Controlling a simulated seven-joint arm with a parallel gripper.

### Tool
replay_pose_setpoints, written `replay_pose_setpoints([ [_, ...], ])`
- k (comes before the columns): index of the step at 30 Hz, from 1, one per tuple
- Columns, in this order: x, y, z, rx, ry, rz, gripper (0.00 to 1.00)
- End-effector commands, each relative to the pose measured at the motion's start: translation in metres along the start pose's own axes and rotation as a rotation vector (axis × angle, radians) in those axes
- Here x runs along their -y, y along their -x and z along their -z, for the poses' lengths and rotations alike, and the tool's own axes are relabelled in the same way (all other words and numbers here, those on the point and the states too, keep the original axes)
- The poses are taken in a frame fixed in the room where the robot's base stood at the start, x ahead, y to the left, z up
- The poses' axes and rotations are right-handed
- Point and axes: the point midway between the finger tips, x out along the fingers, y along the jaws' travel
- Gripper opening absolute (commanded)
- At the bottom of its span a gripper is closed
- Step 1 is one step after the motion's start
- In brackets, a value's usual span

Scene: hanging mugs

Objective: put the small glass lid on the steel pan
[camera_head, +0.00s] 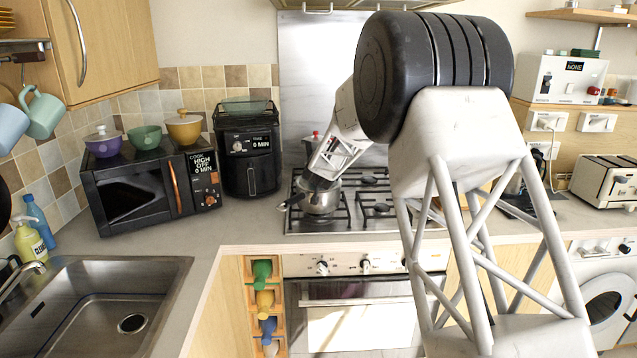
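The steel pan (322,207) sits on the front left of the hob, with its dark handle pointing left. My gripper (316,184) points down at the top of the pan, and its dark fingers overlap the pan's rim in the picture. The fingers are small and partly merged with the pan, so I cannot tell whether they are open or shut or hold anything. I cannot make out the small glass lid for certain; the pan's top is partly hidden by my gripper.
A red-knobbed item (316,135) shows behind my gripper. The microwave (135,192) carries a purple pot (103,147), a green bowl (145,138) and a yellow pot (184,131). A black air fryer (247,160) stands left of the hob (345,226). The counter (240,225) in front is clear.

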Motion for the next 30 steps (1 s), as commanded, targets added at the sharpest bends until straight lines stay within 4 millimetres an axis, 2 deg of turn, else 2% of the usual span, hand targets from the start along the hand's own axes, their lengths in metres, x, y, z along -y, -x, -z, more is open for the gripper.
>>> replay_pose_setpoints([
  [14,0.0001,-0.0018,-0.0040,-0.001,0.000,0.000,0.06],
  [15,0.0001,-0.0018,-0.0039,-0.001,0.000,0.000,0.40],
  [18,0.0001,-0.0018,-0.0040,-0.001,0.000,0.000,0.55],
  [21,0.0000,-0.0018,-0.0042,-0.001,0.000,0.000,0.67],
  [26,0.0000,-0.0018,-0.0043,-0.001,0.000,0.000,0.67],
  [30,0.0000,-0.0020,-0.0049,0.000,0.000,0.000,0.84],
])
